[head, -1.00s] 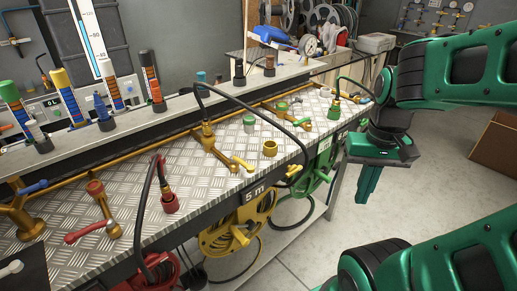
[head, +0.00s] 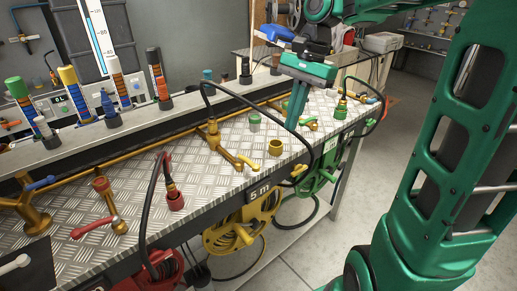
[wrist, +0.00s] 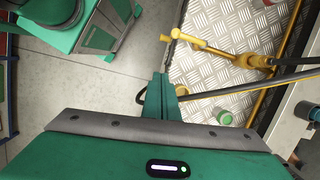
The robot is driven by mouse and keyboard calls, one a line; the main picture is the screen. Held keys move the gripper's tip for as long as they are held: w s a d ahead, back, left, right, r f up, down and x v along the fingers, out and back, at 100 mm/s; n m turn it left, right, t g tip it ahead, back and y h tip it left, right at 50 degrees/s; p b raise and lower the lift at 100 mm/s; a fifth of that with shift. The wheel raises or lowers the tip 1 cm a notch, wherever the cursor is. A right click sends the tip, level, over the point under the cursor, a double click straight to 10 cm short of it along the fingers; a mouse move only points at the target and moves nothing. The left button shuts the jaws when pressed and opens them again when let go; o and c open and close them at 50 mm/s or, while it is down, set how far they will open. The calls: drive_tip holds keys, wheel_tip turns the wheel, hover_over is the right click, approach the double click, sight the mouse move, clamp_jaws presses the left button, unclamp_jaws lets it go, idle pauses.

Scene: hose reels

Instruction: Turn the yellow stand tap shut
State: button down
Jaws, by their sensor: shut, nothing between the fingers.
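The yellow stand tap (head: 212,133) is a brass-coloured stand on the checker-plate bench top, with a black hose at its top. Its yellow lever (head: 247,162) points toward the front edge of the bench. In the wrist view the tap (wrist: 258,62) is at the upper right, and its lever (wrist: 205,45) reaches left with a crossbar end. My gripper (head: 292,126) is shut and empty, pointing down above the bench, to the right of the tap and apart from it. In the wrist view its fingers (wrist: 160,80) are together, below and left of the lever.
A brass cup (head: 275,147) and a green-topped cup (head: 254,122) stand between the tap and my gripper. The black hose (head: 285,127) arcs over the bench close to my gripper. A red-handled tap (head: 105,215) is at left, a green tap (head: 341,108) at right. Reels hang below.

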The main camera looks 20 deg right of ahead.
sight(247, 162)
drive_tip(key=shift+m, duration=0.8)
drive_tip(key=shift+w+a+f, duration=0.25)
drive_tip(key=shift+a+f, duration=1.15)
drive_tip(key=shift+f, duration=0.05)
drive_tip(key=shift+w+a+f, duration=0.25)
drive_tip(key=shift+a+f, duration=1.1)
drive_tip(key=shift+f, duration=0.1)
drive_tip(key=shift+w+a+f, duration=0.25)
drive_tip(key=shift+a+f, duration=1.15)
drive_tip(key=shift+f, duration=0.05)
drive_tip(key=shift+d, duration=0.15)
drive_tip(key=shift+s, duration=0.1)
